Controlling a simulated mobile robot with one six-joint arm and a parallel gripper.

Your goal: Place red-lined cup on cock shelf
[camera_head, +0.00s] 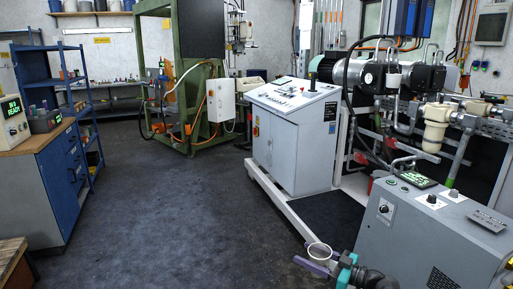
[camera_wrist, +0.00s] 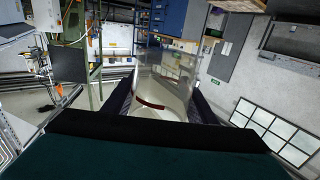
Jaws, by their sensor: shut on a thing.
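My gripper (camera_head: 325,265) is at the bottom of the head view, right of centre, over the dark floor. It is shut on a clear cup (camera_head: 320,251), whose pale round rim faces up. In the wrist view the see-through cup (camera_wrist: 165,80) sits between the two dark fingers, with a dark red band (camera_wrist: 150,103) low on it. No shelf is clearly marked as the cock shelf. A blue shelf rack (camera_head: 70,75) stands at the left, well away from my gripper.
A grey machine cabinet (camera_head: 430,230) stands close to the right of my gripper. A white control console (camera_head: 290,140) on a pale base frame is ahead. A blue drawer bench (camera_head: 45,190) with a wooden top is at the left. The floor between is clear.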

